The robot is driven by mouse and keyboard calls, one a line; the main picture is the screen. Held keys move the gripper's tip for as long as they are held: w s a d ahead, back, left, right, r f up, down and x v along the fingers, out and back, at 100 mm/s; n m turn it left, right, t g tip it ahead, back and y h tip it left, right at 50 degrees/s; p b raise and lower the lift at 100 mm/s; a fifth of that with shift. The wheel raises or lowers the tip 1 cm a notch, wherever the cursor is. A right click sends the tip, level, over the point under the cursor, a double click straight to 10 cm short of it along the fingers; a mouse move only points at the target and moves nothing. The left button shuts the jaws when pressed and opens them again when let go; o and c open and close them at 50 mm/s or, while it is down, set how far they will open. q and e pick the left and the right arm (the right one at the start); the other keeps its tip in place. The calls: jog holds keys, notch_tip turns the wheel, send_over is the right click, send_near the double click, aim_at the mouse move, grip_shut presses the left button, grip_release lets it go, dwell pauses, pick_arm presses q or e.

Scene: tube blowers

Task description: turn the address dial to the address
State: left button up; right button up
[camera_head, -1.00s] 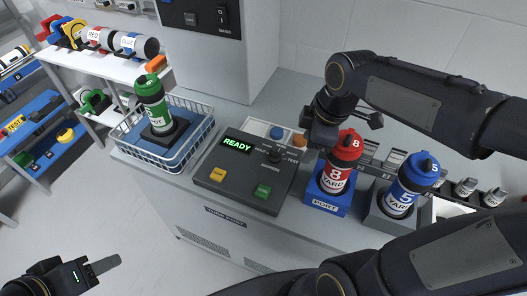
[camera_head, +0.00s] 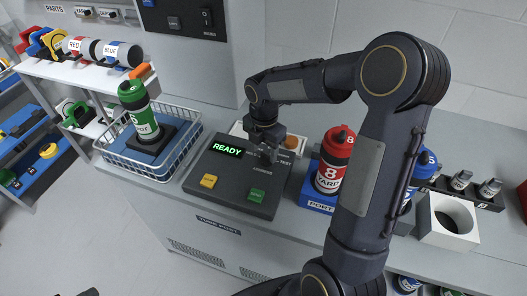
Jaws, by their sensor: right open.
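The dark control console (camera_head: 228,190) on the counter has a lit green READY display (camera_head: 227,149). The address dial on its upper right part is hidden behind my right gripper, and its setting cannot be read. My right gripper (camera_head: 266,154) is open and points down over that part of the console. Whether its fingers touch the dial cannot be told. A small dark part of my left gripper (camera_head: 87,292) shows at the bottom left edge, and its jaws cannot be seen.
The console also has a yellow button (camera_head: 208,181) and a green button (camera_head: 257,195). An orange knob (camera_head: 291,142) is close behind my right gripper. A red tube (camera_head: 335,150) stands in the blue PORT block (camera_head: 318,200) to the right. A green tube (camera_head: 138,108) stands in the wire basket (camera_head: 160,172).

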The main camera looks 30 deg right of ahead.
jog(key=shift+f, duration=0.75)
jog(key=c, duration=1)
jog(key=shift+o, duration=0.2)
